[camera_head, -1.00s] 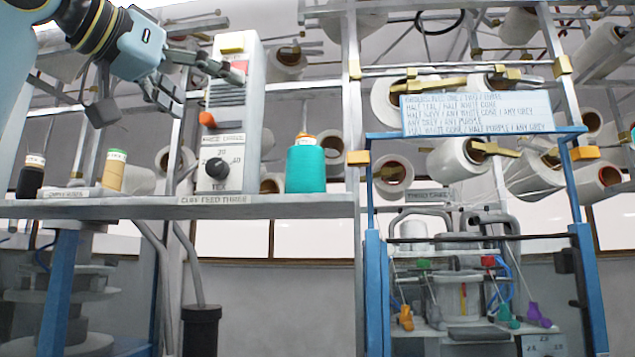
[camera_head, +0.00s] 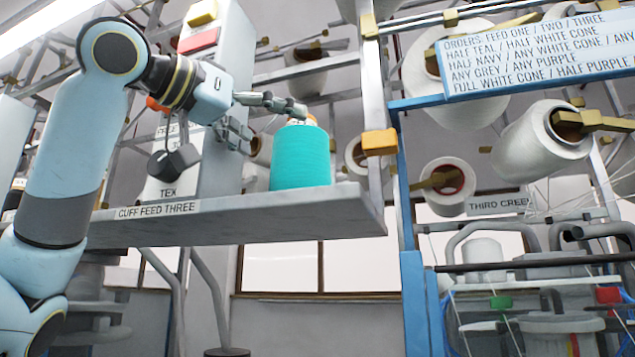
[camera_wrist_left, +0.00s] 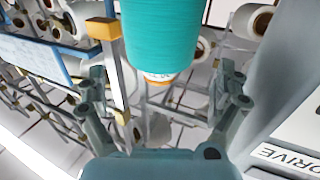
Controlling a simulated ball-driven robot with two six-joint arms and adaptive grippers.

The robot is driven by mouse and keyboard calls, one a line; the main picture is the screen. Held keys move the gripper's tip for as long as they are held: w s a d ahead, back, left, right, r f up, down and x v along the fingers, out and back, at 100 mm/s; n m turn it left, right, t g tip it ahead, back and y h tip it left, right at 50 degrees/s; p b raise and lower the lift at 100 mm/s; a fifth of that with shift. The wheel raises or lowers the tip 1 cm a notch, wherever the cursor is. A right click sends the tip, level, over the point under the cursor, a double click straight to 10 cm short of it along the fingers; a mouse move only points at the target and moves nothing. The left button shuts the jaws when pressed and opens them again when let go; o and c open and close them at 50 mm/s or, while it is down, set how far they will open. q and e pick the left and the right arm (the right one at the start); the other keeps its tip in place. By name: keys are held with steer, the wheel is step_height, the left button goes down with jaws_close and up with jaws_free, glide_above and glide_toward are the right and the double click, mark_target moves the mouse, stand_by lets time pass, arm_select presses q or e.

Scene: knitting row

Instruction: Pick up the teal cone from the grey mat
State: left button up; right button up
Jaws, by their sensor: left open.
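The teal cone (camera_head: 300,158) stands upright near the right end of the grey shelf, its orange and white top showing. I cannot make out a separate grey mat under it from this low angle. My left gripper (camera_head: 270,127) is open at the cone's upper left, one finger reaching over near its top. In the left wrist view the cone (camera_wrist_left: 163,35) appears upside down, between and beyond the spread fingers (camera_wrist_left: 163,82). No grip on it shows. My right gripper is not in view.
A grey control box (camera_head: 218,110) with a dial stands left of the cone. The shelf edge (camera_head: 250,228) carries a label. A yellow-capped post (camera_head: 379,142) and a blue frame (camera_head: 412,230) stand to the right. White cones hang behind.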

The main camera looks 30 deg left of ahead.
mark_target(302, 142)
arm_select(q)
steer(key=shift+w+d+r, duration=0.1)
steer(key=shift+w, duration=0.3)
steer(key=w+p, duration=0.1)
steer(key=w, duration=0.1)
steer(key=w+p, duration=0.2)
steer(key=w+d+p, duration=0.1)
steer(key=w, duration=0.1)
steer(key=shift+w, duration=0.35)
steer(key=shift+s, duration=0.1)
steer(key=c, duration=1.3)
steer(key=shift+c, duration=0.7)
